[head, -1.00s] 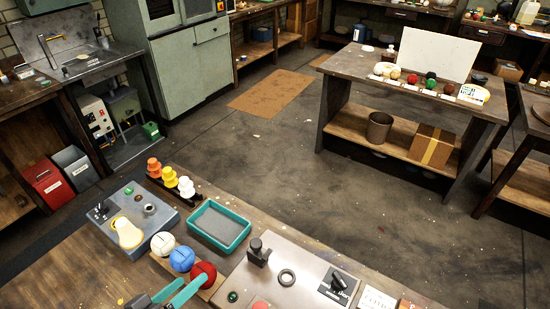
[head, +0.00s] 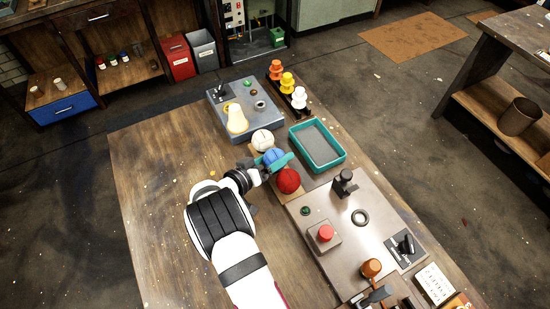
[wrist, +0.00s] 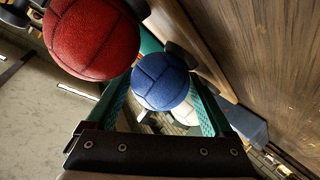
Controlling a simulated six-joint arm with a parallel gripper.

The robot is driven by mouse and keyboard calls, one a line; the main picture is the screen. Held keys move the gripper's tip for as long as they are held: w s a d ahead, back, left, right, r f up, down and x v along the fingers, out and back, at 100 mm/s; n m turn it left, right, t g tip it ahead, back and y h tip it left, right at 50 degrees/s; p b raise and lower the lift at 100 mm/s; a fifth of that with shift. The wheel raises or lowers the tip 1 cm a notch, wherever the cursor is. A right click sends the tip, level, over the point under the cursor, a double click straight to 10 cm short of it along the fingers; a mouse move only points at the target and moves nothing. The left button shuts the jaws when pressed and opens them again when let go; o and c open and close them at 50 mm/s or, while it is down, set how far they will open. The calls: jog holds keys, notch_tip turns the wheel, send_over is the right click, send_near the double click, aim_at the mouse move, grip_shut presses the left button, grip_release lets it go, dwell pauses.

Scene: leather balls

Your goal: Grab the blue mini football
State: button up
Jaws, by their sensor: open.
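The blue mini football (head: 272,155) sits in the middle of a row on a narrow wooden stand, between a white ball (head: 263,140) and a red ball (head: 288,180). My gripper (head: 275,162) is at the blue ball, with its teal fingers spread open. In the wrist view the blue ball (wrist: 160,82) shows between the two fingers, its near side unobstructed. The red ball (wrist: 92,38) is close beside the left finger there. The white ball is partly hidden behind the blue one. I cannot tell whether either finger touches the blue ball.
A teal-rimmed tray (head: 343,157) lies just right of the balls. A panel with a red button (head: 326,232) lies to the front right. The left tabletop is mostly clear.

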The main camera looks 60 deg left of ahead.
jog(key=c, duration=1.1)
